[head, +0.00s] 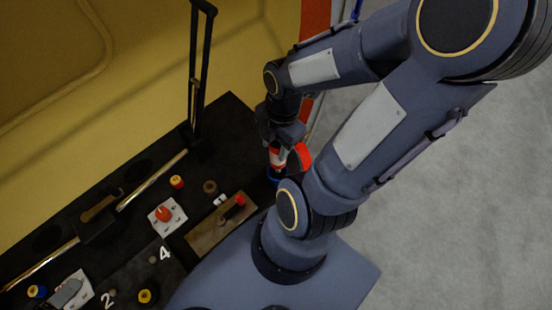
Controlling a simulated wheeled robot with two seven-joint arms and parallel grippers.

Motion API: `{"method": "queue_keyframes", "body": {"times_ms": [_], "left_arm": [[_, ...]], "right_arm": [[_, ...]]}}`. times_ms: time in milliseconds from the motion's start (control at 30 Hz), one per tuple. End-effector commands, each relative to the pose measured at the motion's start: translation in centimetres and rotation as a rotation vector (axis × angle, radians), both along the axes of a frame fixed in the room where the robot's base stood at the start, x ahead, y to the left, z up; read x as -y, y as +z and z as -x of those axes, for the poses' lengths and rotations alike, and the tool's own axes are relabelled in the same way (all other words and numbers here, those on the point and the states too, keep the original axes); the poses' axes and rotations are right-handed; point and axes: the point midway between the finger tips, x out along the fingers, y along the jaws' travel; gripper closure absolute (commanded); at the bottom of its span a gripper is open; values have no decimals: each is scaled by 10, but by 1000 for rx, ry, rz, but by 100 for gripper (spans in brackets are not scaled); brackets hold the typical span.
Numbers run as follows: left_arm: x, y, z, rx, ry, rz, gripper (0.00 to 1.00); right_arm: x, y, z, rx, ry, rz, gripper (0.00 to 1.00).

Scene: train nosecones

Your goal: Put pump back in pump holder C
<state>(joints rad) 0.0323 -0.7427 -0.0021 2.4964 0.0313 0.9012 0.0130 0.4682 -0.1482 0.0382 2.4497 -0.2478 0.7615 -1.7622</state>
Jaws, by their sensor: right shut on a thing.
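My right gripper (281,140) points down over the right end of the dark bench and is shut on a small red and white object (277,157), which looks like the pump. A blue part (273,178) shows just below it, and a red rounded part (300,157) shows beside it. My arm hides part of this area, so I cannot tell whether the pump touches what is below. I see no letter C, so I cannot tell which holder is C. My left gripper is not in view.
The dark bench (226,131) carries a white plate with a red knob (163,214), a yellow and red piece (177,182), a brown tray (208,238), a metal rod (153,178) and a black upright frame (192,90). A yellow wall (130,100) stands behind. Grey floor (440,220) is clear at right.

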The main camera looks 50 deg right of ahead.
Motion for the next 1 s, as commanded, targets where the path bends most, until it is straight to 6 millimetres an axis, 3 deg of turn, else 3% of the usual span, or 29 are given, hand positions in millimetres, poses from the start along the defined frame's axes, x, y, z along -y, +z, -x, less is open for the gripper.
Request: {"method": "queue_keyframes", "body": {"times_ms": [33,400,867,900,1000], "left_arm": [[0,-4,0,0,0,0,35],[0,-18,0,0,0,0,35],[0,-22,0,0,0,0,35],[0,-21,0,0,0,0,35],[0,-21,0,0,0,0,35]], "right_arm": [[0,-11,1,-4,0,-1,99],[0,-54,0,-2,0,-1,99],[0,-62,-1,1,-1,0,99],[0,-61,-1,1,-1,0,57],[0,-61,-1,1,-1,0,44]]}}
